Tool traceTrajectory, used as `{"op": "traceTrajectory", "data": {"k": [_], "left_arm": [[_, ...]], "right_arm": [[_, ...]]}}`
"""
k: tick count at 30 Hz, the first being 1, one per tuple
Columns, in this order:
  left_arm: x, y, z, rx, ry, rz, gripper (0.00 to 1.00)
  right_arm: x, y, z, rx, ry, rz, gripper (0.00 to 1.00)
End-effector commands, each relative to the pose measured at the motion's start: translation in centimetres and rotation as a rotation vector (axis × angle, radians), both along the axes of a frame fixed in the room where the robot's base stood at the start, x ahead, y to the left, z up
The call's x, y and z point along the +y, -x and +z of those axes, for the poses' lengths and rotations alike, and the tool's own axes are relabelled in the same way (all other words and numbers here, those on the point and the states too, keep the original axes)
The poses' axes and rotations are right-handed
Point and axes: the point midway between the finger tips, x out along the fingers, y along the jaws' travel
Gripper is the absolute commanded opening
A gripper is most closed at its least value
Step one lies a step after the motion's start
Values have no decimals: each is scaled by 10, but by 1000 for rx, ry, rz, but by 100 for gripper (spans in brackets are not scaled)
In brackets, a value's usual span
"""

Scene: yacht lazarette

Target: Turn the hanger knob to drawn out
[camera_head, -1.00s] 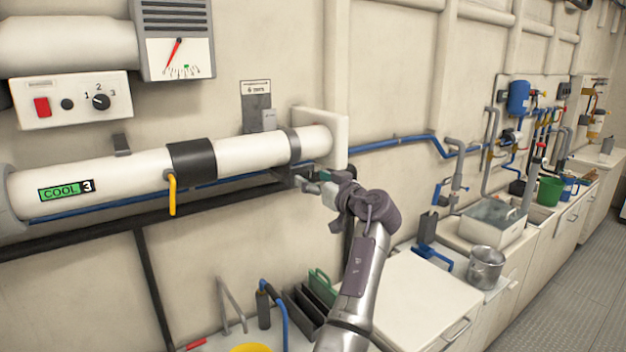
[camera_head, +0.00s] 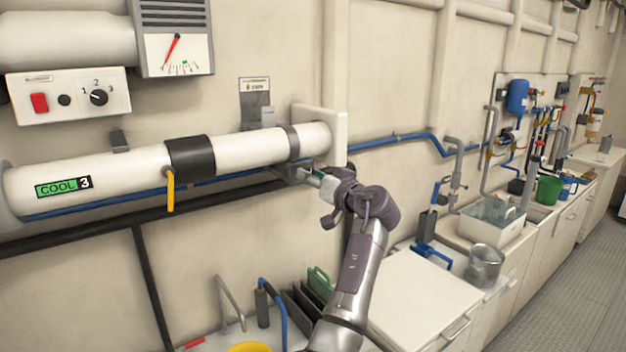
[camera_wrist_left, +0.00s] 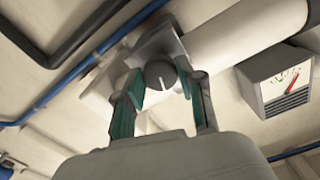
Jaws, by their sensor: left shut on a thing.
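The hanger knob (camera_wrist_left: 160,75) is a round dark grey knob with a pale line on its face, on a grey bracket (camera_wrist_left: 150,45) under the white pipe. In the left wrist view it sits between the two teal-padded fingers of my left gripper (camera_wrist_left: 162,88), which is shut on it. In the head view my left gripper (camera_head: 316,180) is just under the right end of the white pipe (camera_head: 245,149), at the grey hanger clamp (camera_head: 294,143). The knob is hidden there by the gripper and bracket. My right gripper is not in view.
A blue pipe (camera_head: 390,139) runs along the wall behind. A yellow handle (camera_head: 171,190) hangs from the pipe's black sleeve. A dial gauge (camera_head: 178,55) and switch box (camera_head: 68,97) are above. A white counter (camera_head: 425,295) lies below right.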

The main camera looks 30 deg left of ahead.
Motion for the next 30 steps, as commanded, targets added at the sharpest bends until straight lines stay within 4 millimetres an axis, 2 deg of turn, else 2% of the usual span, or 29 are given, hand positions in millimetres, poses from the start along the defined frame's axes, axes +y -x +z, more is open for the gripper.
{"op": "traceTrajectory", "data": {"k": [14, 30], "left_arm": [[1, 0, 3, 418, -177, 2, 4], [0, 0, 6, 892, -376, 1, 4]], "right_arm": [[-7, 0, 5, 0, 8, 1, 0], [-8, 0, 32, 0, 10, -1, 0]]}}
